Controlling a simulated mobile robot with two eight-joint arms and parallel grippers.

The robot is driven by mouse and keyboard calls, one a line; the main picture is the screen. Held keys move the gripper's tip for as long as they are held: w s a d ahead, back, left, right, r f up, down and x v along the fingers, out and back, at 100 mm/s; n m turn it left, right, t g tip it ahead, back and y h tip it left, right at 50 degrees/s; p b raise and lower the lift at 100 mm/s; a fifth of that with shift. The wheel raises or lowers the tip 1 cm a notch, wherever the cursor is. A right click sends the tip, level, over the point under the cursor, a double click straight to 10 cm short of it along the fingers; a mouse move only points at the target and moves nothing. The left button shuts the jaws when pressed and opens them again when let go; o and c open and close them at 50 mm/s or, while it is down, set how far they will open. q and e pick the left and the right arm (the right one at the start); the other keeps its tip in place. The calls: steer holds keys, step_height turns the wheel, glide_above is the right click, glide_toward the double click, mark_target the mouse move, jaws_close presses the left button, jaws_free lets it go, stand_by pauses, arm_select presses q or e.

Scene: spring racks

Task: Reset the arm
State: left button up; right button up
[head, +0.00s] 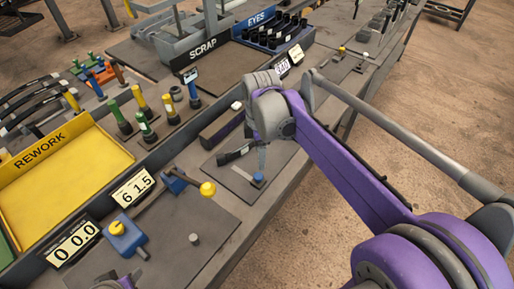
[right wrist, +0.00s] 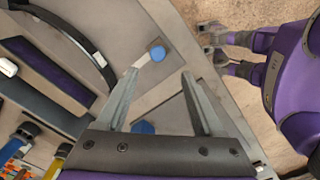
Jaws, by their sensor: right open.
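My right arm reaches in from the right in the head view. Its gripper (head: 262,160) points down over a grey plate, close to a small blue cap (head: 258,180); I cannot tell whether it touches. In the right wrist view the two fingers (right wrist: 160,75) are wide apart with nothing held between them. A blue round cap (right wrist: 157,53) shows beyond the fingertips, and another blue piece (right wrist: 143,127) lies nearer the palm. A bar with a yellow knob (head: 207,188) and blue mount stands to the left.
The yellow REWORK tray (head: 60,180), upright coloured-handled tools (head: 145,128), the SCRAP bin (head: 200,45) and the blue EYES tray (head: 272,45) crowd the bench. Displays (head: 132,187) line its front. Open floor (head: 420,100) lies right.

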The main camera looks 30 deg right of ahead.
steer(key=s+a+f+m+t, duration=0.3)
steer(key=s+a+m, duration=0.1)
steer(key=s+m, duration=0.2)
steer(key=s+a+f+m+t, duration=0.2)
steer(key=s+a+f+m, duration=0.1)
steer(key=s+m, duration=0.3)
steer(key=shift+a+f+m+t, duration=0.35)
steer(key=shift+f+m+t, duration=0.1)
steer(key=shift+m, duration=0.25)
steer(key=shift+d, duration=0.1)
